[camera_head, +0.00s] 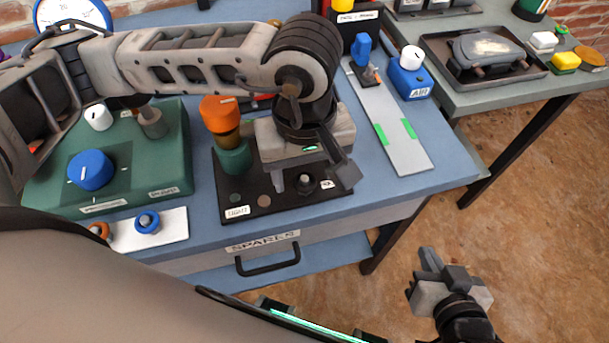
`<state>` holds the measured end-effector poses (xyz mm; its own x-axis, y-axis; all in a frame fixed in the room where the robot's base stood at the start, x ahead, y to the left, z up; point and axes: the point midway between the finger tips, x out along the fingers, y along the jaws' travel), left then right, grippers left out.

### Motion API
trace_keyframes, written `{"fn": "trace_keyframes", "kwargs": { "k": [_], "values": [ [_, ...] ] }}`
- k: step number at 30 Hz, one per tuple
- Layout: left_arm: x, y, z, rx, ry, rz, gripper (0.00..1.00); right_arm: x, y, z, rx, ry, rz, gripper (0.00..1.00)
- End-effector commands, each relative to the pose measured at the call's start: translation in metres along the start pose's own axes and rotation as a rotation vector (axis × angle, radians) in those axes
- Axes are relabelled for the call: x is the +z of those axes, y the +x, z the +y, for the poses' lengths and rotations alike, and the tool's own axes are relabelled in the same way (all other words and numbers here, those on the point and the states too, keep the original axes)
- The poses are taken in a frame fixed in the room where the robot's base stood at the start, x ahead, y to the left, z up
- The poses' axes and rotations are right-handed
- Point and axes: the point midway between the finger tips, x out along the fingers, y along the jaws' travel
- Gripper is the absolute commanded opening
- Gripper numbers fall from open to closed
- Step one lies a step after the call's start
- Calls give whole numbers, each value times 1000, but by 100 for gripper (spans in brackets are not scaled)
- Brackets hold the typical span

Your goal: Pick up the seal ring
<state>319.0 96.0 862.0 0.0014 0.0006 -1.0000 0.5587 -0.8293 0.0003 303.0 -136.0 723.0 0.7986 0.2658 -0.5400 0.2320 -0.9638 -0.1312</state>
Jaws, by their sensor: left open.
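Two small ring-shaped parts lie on a white pad (165,232) at the table's front left: a blue ring (147,221) and an orange ring (99,230), the orange one partly hidden by my body. I cannot tell which is the seal ring. My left gripper (312,180) is open, pointing down over a black plate (250,200), right of the pad and apart from both rings. A small dark nut-like part (305,184) sits on the plate close to its fingers. My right gripper (432,277) is low at the right, over the floor; its jaw opening is unclear.
A green box (165,180) with a blue knob (91,170) stands behind the pad. An orange-topped post (220,115) stands left of my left gripper. A grey strip (395,130) and blue AIR block (408,78) lie right. A drawer handle (268,262) projects at the front.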

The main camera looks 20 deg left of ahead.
Motion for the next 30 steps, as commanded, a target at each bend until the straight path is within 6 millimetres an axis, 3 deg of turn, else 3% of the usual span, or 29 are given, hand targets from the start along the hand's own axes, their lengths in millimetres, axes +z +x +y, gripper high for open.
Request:
{"fn": "trace_keyframes", "kwargs": {
  "k": [2, 6, 7, 20, 27, 30],
  "values": [
    [0, 0, 0, 0, -1, 0, 53, 0, 0, 0, 0, 0, 1, 0],
    [0, 0, 0, 0, -1, 0, 14, -1, 0, 0, 0, 0, 3, 0],
    [0, 0, 0, 0, -1, 0, 11, -2, 1, 0, 0, -1, 3, 0],
    [0, -4, 0, 1, -1, 0, 11, -4, 1, 0, -1, -2, 8, 0],
    [0, -32, 1, 4, -1, 2, 11, -5, 0, 0, 0, -3, 8, 0],
    [8, -50, 16, 7, 6, 2, 11, -3, 2, 1, -1, -3, 8, 0]
  ]
}}
